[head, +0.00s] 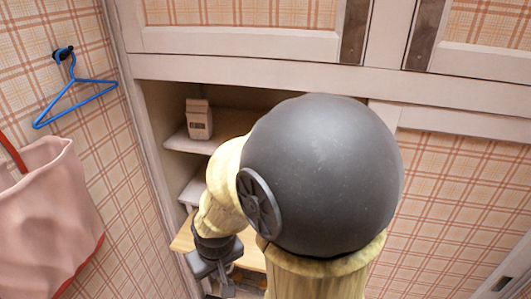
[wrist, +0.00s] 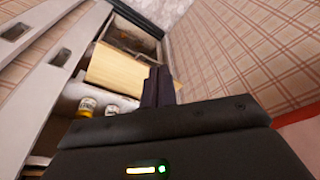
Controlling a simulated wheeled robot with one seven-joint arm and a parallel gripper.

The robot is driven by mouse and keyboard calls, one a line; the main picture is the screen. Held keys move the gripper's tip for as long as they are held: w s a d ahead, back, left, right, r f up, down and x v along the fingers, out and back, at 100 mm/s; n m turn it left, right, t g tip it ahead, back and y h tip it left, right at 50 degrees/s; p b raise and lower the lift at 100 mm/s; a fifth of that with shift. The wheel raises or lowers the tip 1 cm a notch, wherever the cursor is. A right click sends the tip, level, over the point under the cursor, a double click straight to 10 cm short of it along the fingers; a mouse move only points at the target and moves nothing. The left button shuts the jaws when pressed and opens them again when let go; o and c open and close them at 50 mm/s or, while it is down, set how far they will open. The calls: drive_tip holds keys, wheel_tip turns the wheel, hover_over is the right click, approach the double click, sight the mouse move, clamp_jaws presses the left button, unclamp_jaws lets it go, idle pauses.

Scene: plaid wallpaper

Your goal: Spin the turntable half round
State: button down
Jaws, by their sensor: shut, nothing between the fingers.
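A pale wooden board (head: 183,238) shows low in the open cupboard, partly hidden behind my arm. It also shows in the wrist view (wrist: 112,68), beyond my fingers. I cannot tell whether it is the turntable; no round plate is clearly visible. My gripper (head: 224,288) is low in front of the cupboard, close to the board in the picture. In the wrist view my gripper (wrist: 158,84) is shut and empty, with its fingers overlapping the board's edge. I cannot tell whether they touch it.
Two jars (wrist: 87,106) (wrist: 112,110) stand beside the board. A carton (head: 199,119) stands on the cupboard's upper shelf (head: 180,142). A blue hanger (head: 75,90) and a pink bag (head: 45,215) hang on the left wall. Cupboard walls flank the opening.

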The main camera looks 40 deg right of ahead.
idle(0.3)
drive_tip(key=w+d+r+n+t+h+p, duration=0.1)
drive_tip(key=w+d+t+h, duration=0.15)
drive_tip(key=w, duration=0.75)
drive_tip(key=w+d+r+t+h+p, duration=0.1)
drive_tip(key=w+d+r+t, duration=0.2)
drive_tip(key=w, duration=0.7)
drive_tip(key=w+d+n+h+p, duration=0.1)
drive_tip(key=w+d+h, duration=0.3)
drive_tip(key=d+h, duration=0.3)
drive_tip(key=s+d+r+g+h+p, duration=0.1)
drive_tip(key=s+d+r+g+h, duration=0.2)
drive_tip(key=d+h, duration=0.4)
drive_tip(key=shift+s+d+r+g, duration=0.15)
drive_tip(key=shift+d+r+g, duration=0.15)
drive_tip(key=shift+r+g, duration=0.4)
drive_tip(key=shift+s+d, duration=0.15)
drive_tip(key=shift+s, duration=0.05)
